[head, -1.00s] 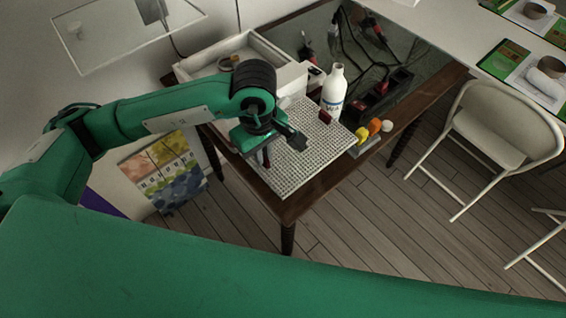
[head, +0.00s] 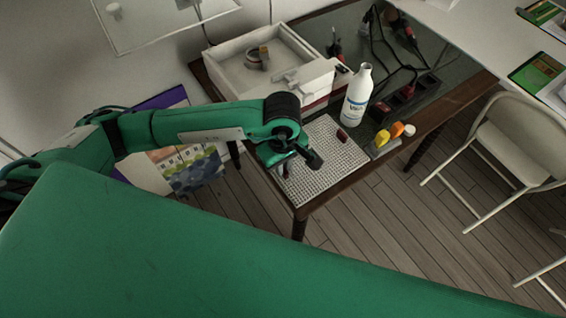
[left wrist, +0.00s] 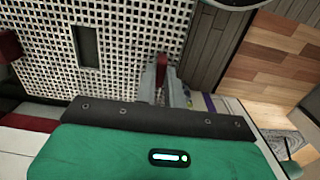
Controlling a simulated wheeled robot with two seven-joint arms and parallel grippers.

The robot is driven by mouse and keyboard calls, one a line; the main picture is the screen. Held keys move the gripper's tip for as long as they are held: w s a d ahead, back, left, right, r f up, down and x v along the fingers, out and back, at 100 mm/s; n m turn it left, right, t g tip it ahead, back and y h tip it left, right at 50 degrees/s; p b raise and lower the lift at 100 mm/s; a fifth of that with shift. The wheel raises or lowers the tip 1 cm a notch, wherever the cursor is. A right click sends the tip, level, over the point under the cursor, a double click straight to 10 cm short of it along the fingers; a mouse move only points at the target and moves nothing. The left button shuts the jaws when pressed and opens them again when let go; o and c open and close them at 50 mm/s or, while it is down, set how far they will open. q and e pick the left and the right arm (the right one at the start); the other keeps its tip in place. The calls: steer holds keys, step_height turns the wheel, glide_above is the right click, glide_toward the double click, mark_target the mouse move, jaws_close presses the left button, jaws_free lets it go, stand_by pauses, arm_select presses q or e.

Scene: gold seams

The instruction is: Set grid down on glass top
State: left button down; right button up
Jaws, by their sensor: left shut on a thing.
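The white grid (head: 330,170), a flat perforated panel, lies over the front part of the glass top (head: 440,68), which is dark and set in a brown wooden frame. I cannot tell whether it touches the glass. A dark red block (head: 342,135) shows on its far part. My left gripper (head: 287,171) is at the grid's near left side. In the left wrist view the grid (left wrist: 120,62) fills the upper left, and my left gripper's fingers (left wrist: 162,82) are closed around a dark red piece at its edge. My right gripper is not in view.
A white bottle (head: 357,98) stands just behind the grid. A white open box (head: 235,70) is at the back left. Yellow-orange items (head: 390,133) lie to the right. A black power strip (head: 412,92) with cables lies behind. A folding chair (head: 515,140) stands at right.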

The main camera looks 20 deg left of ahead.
arm_select(q)
steer(key=c, duration=1.9)
jaws_free()
steer(key=o, duration=0.4)
steer(key=shift+r, duration=0.1)
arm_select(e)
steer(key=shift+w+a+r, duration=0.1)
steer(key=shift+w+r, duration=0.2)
